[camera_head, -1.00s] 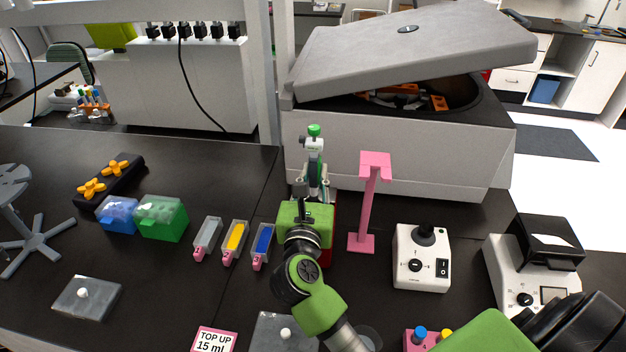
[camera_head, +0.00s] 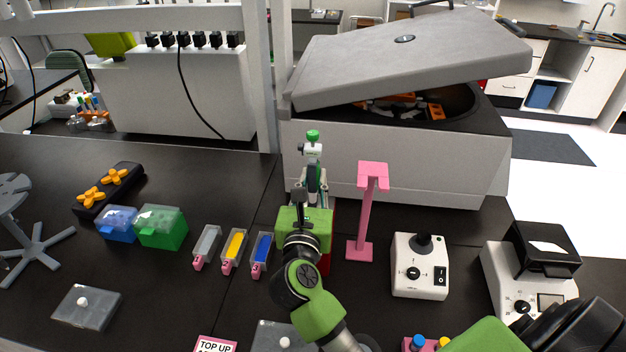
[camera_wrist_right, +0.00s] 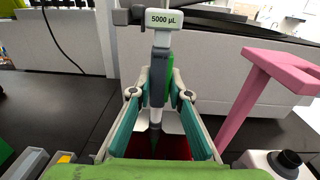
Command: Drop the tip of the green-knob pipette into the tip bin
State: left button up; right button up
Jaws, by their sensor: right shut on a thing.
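The green-knob pipette (camera_head: 313,150) stands roughly upright in my right gripper (camera_head: 314,188), in front of the large grey machine. In the right wrist view my right gripper (camera_wrist_right: 160,95) is shut on the pipette's body (camera_wrist_right: 157,85), below its "5000 µL" label. A dark tip (camera_wrist_right: 155,140) points down from the pipette. A red box, which looks like the tip bin (camera_head: 326,262), is mostly hidden behind my right wrist. Its red inside (camera_wrist_right: 172,148) shows below the tip; whether the tip is inside the opening is unclear. My left gripper is not in view.
A pink stand (camera_head: 364,215) rises close right of the gripper. The open-lidded grey machine (camera_head: 400,165) is just behind. Right are a white mixer (camera_head: 420,270) and another white device (camera_head: 520,280). Left are small coloured trays (camera_head: 235,250) and a green box (camera_head: 160,227).

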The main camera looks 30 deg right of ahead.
jog(key=shift+r, duration=0.15)
dwell(0.3)
jog(key=shift+f+b, duration=0.45)
jog(key=shift+f, duration=0.1)
jog(key=shift+b+v, duration=0.45)
jog(key=shift+v, duration=2.25)
jog(key=shift+w, duration=0.1)
notch_tip(320, 180, up, 8)
jog(key=p, duration=0.7)
jog(key=shift+f, duration=0.2)
